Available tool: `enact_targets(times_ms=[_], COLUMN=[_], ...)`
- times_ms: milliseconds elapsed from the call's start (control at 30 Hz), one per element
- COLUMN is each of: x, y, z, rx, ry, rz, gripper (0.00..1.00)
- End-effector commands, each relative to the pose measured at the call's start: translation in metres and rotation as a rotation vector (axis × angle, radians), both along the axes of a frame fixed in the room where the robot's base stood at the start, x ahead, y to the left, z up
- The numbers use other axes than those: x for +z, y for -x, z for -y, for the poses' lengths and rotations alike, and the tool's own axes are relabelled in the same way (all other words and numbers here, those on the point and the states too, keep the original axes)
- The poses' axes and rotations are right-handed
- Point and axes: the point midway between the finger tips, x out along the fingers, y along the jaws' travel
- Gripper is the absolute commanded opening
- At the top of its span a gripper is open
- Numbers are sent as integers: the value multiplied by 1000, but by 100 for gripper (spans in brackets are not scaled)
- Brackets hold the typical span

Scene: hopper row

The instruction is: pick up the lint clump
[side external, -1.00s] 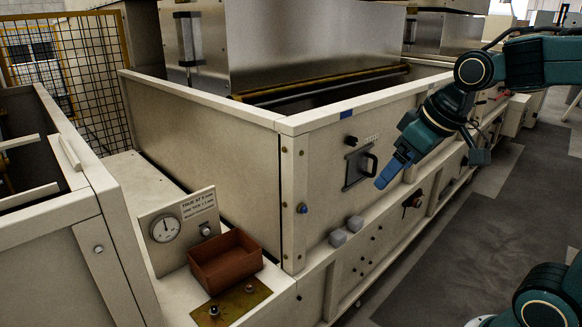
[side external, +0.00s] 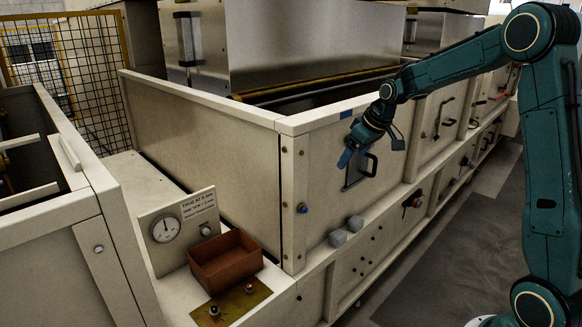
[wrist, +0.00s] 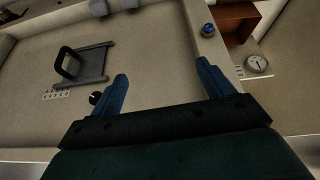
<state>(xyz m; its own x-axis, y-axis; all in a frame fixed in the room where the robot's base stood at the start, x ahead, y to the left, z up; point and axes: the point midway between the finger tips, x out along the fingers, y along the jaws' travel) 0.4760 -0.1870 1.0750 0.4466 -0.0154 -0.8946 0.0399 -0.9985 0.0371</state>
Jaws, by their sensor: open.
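Two small grey clumps sit on the ledge at the foot of the cream front panel, a nearer left one (side external: 337,238) and a right one (side external: 355,223) close beside it. They look like lint, but I cannot tell which one is the lint clump. Both also show at the top edge of the wrist view, as one grey lump (wrist: 98,8) and another (wrist: 130,3), partly cut off. My gripper (side external: 346,159) has blue fingers and hangs above the clumps, near the panel's upper part. In the wrist view the gripper (wrist: 162,70) is open, with nothing between its fingers.
A dark handle (side external: 366,163) on a plate and a blue knob (side external: 302,208) stick out from the panel. A red-brown open box (side external: 225,262) and a gauge (side external: 165,229) stand at lower left. The grey floor (side external: 440,250) in front is clear.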

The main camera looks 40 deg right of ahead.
Motion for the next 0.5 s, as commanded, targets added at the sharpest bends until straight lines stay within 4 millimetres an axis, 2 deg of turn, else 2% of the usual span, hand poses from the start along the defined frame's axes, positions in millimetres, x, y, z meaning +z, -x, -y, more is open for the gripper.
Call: enact_targets(times_ms=[33, 200, 500], x=[-12, -46, -118], y=[-6, -25, -43], z=[12, 49, 114], rx=[-5, -7, -13], ry=[-3, -8, -20], rz=[-3, 2, 14], gripper=[80, 80, 80])
